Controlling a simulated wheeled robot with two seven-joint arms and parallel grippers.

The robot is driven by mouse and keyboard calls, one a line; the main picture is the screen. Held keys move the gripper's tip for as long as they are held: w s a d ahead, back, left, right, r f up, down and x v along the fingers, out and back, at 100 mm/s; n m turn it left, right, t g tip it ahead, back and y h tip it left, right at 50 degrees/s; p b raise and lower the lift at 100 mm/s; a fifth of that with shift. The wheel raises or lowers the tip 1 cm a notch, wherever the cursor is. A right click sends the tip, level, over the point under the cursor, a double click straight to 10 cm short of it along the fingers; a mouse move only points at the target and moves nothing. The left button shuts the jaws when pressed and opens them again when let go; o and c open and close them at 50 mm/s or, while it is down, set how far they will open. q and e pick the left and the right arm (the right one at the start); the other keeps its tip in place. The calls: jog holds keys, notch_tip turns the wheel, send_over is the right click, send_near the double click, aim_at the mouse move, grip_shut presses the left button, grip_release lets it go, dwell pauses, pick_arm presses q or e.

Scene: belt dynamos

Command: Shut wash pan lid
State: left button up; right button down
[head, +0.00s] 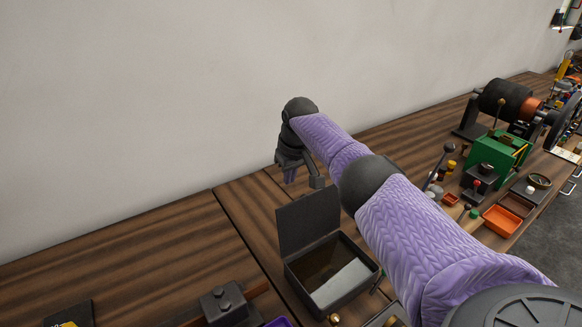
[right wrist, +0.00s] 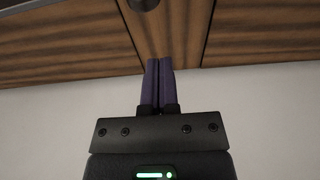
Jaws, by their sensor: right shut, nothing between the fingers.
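The wash pan (head: 337,297) is a dark grey open box on the wooden bench, with light liquid or a pale surface showing inside. Its lid (head: 309,222) stands upright at the pan's back edge, open. My right gripper (head: 303,180) is just behind and above the lid's top edge, pointing down. In the right wrist view my right gripper (right wrist: 160,65) has its two purple fingers together, with nothing between them. Whether it touches the lid cannot be told. My left gripper is in neither view.
The bench (head: 130,245) is clear to the left and behind the pan, up to the wall. A dark block with knobs (head: 226,303) stands left of the pan. A green box (head: 497,158), orange trays (head: 502,220) and a black drum machine (head: 505,100) stand at the right.

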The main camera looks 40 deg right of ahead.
aim_at(308, 216)
jog(key=s+p, duration=0.1)
jog(key=s+f+p, duration=0.1)
jog(key=s+p, duration=0.1)
jog(key=shift+s+a+f, duration=0.2)
jog(key=shift+s, duration=0.1)
dwell(0.3)
